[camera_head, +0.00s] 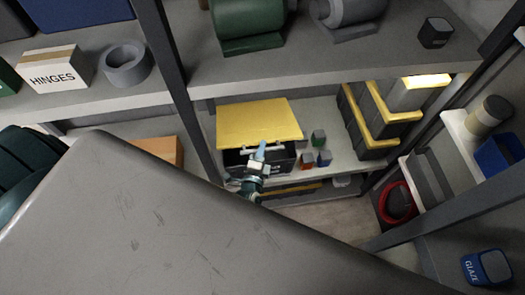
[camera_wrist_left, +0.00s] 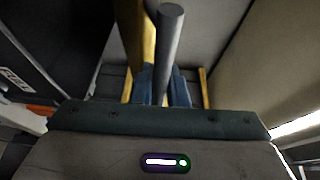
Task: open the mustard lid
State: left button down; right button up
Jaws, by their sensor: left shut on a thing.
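The mustard lid (camera_head: 258,122) is a flat yellow panel on a dark box (camera_head: 283,163) on the middle shelf. A pale bar handle (camera_head: 277,148) runs along its near edge. My left gripper (camera_head: 260,152) is at this handle, shut on it. In the left wrist view the handle is a grey round bar (camera_wrist_left: 168,45) between the blue fingers (camera_wrist_left: 166,88), with a mustard strip (camera_wrist_left: 132,40) beside it. I cannot tell how far the lid is raised. My right gripper is not in view.
Dark bins with yellow rims (camera_head: 372,118) stand farther right. A grey upright (camera_head: 180,80) is close on the left, and the upper shelf (camera_head: 330,72) overhangs behind the lid.

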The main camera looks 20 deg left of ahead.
pick_arm(q)
jog(key=shift+w+a+r+p, duration=0.4)
jog(key=shift+w+r+p, duration=0.15)
jog(key=shift+r+p, duration=0.55)
jog(key=shift+w+a+r+p, duration=0.35)
jog(key=shift+w+r+p, duration=0.2)
jog(key=shift+r+p, duration=0.5)
jog(key=shift+w+a+r+p, duration=0.5)
jog(key=shift+r+p, duration=0.35)
jog(key=shift+r, duration=0.4)
jog(key=shift+d, duration=0.1)
jog(key=c, duration=1.5)
grip_release()
jog(key=shift+o, duration=0.3)
jog(key=shift+s+d, duration=0.1)
